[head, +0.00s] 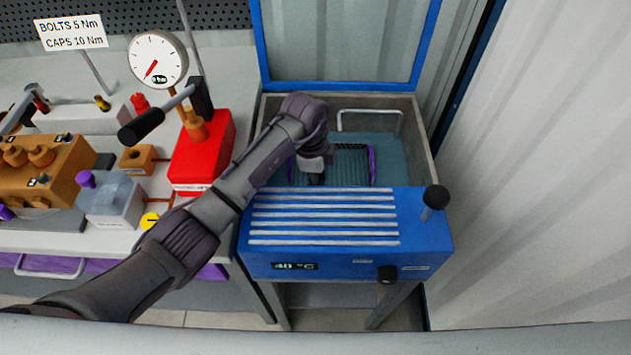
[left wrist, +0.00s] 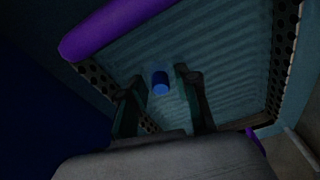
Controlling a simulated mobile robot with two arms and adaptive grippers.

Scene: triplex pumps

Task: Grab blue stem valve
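The blue stem valve (left wrist: 160,83) shows in the left wrist view as a small blue cylinder over the ribbed floor of the basket. My left gripper (left wrist: 160,88) is open, one finger on each side of the valve in that view, with a gap between each finger and it. How far the fingertips are above the valve, I cannot tell. In the head view my left gripper (head: 316,178) reaches down into the blue washing tank, and the valve is hidden there. The basket (head: 353,165) has purple handles (left wrist: 120,28). My right gripper is not in view.
The tank's blue front panel (head: 345,235) and raised lid frame (head: 340,88) bound the reach. A corrugated wall stands at right.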

